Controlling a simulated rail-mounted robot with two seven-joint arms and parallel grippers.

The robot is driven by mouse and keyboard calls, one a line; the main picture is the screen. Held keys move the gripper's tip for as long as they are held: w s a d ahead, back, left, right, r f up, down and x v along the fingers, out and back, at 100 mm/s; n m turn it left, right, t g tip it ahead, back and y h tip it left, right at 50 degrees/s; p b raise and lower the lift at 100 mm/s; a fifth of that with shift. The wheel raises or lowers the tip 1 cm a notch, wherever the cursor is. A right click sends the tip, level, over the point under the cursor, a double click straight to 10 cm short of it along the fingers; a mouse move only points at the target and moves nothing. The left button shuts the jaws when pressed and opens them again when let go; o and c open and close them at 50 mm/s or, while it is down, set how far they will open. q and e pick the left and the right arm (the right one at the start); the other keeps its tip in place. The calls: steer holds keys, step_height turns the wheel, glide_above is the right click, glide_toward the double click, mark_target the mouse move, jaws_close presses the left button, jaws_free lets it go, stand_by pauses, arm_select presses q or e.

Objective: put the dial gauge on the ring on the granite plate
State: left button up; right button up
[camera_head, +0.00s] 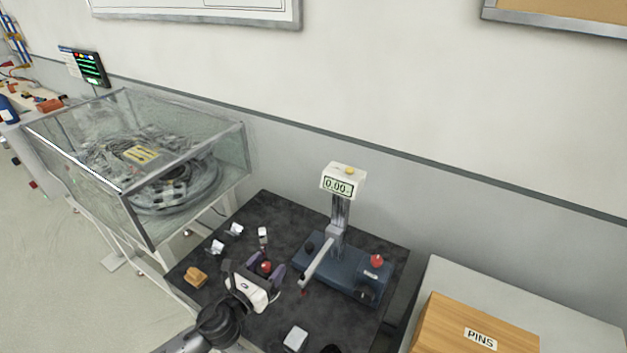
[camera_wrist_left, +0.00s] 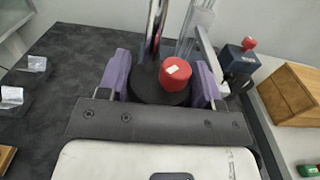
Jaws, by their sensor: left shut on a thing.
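My left gripper (camera_head: 264,272) is over the dark granite plate (camera_head: 232,217), its purple fingers shut on a black round base with a red knob (camera_head: 266,267). I take this for the base of the dial gauge. In the left wrist view the black base (camera_wrist_left: 150,88) sits between the purple pads, with the red knob (camera_wrist_left: 175,73) on it and a shiny metal post (camera_wrist_left: 154,35) beside the knob. The gauge's upper part is cut off there. I cannot make out a ring on the plate or whether the base touches the plate. My right gripper is not in view.
A blue stand with a 0.00 display (camera_head: 338,185) is right of the gripper, its slanting arm (camera_head: 318,262) close by. Small blocks (camera_head: 217,246) and an orange-brown block (camera_head: 196,277) lie left. A pale block (camera_head: 295,339) is in front. A wooden PINS box (camera_head: 470,325) stands right.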

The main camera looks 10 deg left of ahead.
arm_select(q)
steer(key=shift+w+a+r+y, duration=0.1)
steer(key=shift+a+y, duration=0.2)
steer(key=a+n+y, duration=0.1)
steer(key=a+n+t+y, duration=0.1)
steer(key=y, duration=0.1)
steer(key=shift+w+r, duration=0.1)
steer(key=shift+r, duration=0.1)
steer(key=s+r+n+y, duration=0.2)
steer(key=s+r+y, duration=0.1)
steer(key=s+r, duration=0.85)
step_height(320, 180, up, 28)
steer(key=p, duration=2.9)
steer(key=shift+s, duration=0.4)
